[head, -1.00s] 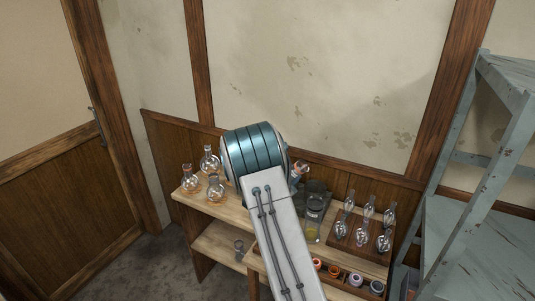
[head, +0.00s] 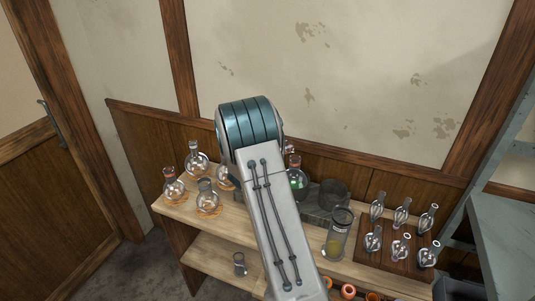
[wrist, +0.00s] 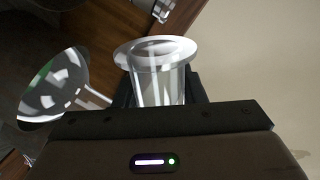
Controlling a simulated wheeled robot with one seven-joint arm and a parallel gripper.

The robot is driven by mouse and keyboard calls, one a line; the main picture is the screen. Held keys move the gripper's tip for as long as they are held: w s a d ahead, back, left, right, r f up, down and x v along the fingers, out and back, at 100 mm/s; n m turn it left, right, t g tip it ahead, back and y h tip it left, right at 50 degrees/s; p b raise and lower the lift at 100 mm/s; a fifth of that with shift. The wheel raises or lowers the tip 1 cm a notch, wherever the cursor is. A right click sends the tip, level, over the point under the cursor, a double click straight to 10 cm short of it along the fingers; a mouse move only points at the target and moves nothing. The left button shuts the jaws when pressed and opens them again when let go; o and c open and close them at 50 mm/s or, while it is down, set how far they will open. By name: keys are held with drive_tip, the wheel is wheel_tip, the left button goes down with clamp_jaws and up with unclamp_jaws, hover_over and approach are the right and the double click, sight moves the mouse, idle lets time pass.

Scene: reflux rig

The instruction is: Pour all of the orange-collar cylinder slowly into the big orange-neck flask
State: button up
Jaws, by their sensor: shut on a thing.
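My gripper (wrist: 158,92) is shut on a clear glass piece (wrist: 156,62) with a wide round rim. No orange collar shows on it, and I cannot tell its contents. In the head view my arm hides the gripper and the held glass. A round flask with green liquid (head: 297,180) and a reddish neck stands just right of my arm. Several round flasks stand at the left end of the bench, among them one at the front left (head: 173,188) and one at the back (head: 197,162). I cannot tell which is the big orange-neck flask.
A tall glass cylinder with yellow liquid (head: 338,236) stands on the bench right of my arm. A dark rack (head: 371,262) with several glass bulbs is further right. A small glass (head: 239,264) stands on the lower shelf. A grey shelf (head: 500,235) bounds the right side.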

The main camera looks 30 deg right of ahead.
drive_tip(key=shift+w+f+b, duration=0.45)
drive_tip(key=shift+w+f, duration=0.15)
drive_tip(key=shift+f, duration=0.1)
drive_tip(key=shift+w+r+m+b, duration=0.1)
drive_tip(key=shift+r+m+b, duration=0.2)
drive_tip(key=shift+m, duration=0.4)
drive_tip(key=shift+a+r+b, duration=0.1)
drive_tip(key=shift+a+b, duration=0.05)
drive_tip(key=shift+b, duration=0.6)
drive_tip(key=shift+r+m+t+y, duration=0.3)
drive_tip(key=shift+r, duration=0.1)
drive_tip(key=shift+r+m+b, duration=0.45)
drive_tip(key=shift+m+b, duration=0.1)
drive_tip(key=shift+m, duration=0.05)
idle(4.8)
